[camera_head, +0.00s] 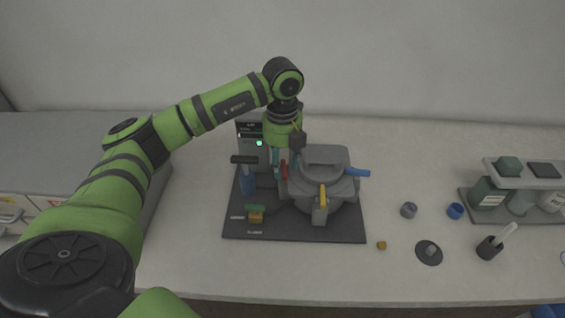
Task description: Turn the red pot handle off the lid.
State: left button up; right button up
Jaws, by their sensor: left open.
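The grey press pot (340,205) stands on a dark base plate, with its grey lid (325,157) on top. The red pot handle (284,171) is at the left side of the lid, standing roughly upright. A blue handle (356,172) sticks out at the right, and a yellow handle (323,197) is at the front. My left gripper (286,158) points down, open, just above and around the upper area of the red handle. Whether its fingers touch the handle cannot be told, as they are small and partly hidden. My right gripper does not show.
A control box (251,148) with a green light stands behind left, and a blue bottle (248,182) is in front of it. Small cups, a dark disc (429,252) and a rack of bottles (520,203) are at the right. The front of the table is clear.

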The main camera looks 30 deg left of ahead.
aim_at(283, 168)
pick_arm(q)
notch_tip(283, 168, up, 11)
dwell(0.3)
dwell(0.5)
